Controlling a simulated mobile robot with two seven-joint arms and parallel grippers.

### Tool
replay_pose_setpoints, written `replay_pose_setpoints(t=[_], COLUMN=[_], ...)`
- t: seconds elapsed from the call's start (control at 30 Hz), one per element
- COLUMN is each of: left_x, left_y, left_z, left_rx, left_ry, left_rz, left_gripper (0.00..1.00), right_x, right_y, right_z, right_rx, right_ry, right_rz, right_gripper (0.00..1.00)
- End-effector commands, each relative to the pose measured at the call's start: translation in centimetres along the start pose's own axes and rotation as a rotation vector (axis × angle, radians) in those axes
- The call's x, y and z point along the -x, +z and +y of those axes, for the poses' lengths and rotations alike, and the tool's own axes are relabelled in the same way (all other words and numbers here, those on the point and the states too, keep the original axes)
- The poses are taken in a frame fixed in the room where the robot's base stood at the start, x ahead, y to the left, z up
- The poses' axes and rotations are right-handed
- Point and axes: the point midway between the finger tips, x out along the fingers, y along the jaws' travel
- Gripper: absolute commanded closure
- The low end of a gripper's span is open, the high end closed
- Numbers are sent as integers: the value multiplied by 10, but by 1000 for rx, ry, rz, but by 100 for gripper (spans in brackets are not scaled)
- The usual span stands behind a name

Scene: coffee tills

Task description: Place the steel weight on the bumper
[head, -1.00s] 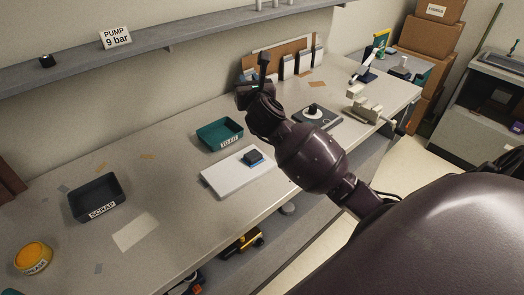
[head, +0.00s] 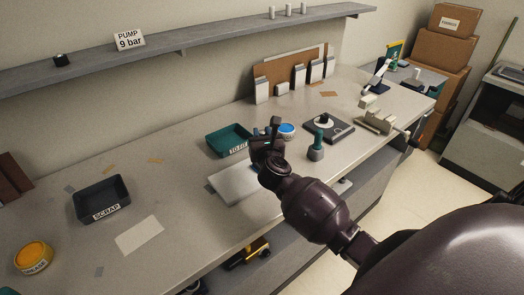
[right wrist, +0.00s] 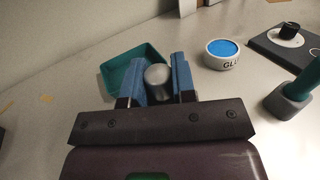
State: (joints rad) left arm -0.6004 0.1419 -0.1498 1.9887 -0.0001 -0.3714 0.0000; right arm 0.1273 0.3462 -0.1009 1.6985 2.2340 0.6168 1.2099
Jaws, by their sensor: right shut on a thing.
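My right gripper (head: 268,128) is over the far right part of the white board (head: 228,188) on the bench. In the right wrist view the blue-padded fingers (right wrist: 158,78) are shut on a grey rounded metal piece, the steel weight (right wrist: 158,74). I cannot pick out the bumper for sure; a small blue block seen earlier on the white board is now hidden behind my gripper and arm. My left gripper is not in view.
The teal tray (head: 226,141) is just behind the white board, and a blue-topped glue tin (head: 287,131) stands to the right. A green-handled tool (head: 316,146) and a dark plate with a knob (head: 328,128) are further right. A scrap tray (head: 101,199) is at left.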

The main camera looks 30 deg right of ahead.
Motion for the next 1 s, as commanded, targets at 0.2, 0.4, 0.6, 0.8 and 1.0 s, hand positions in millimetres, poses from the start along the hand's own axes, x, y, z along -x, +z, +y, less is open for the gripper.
replay_pose_setpoints(t=[0.2,0.4,0.6,0.8,1.0], left_x=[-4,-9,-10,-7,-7], left_y=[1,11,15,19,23], left_z=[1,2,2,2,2], left_rx=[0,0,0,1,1], left_ry=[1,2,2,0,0], left_rz=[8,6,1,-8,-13], left_gripper=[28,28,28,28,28], right_x=[0,0,0,0,0], right_y=[-16,-44,-49,-49,-53], right_z=[0,0,1,1,0], right_rx=[1,1,-1,-1,-1], right_ry=[0,1,1,1,0], right_rz=[-1,1,-2,-2,-1], right_gripper=[100,100,100,100,69])
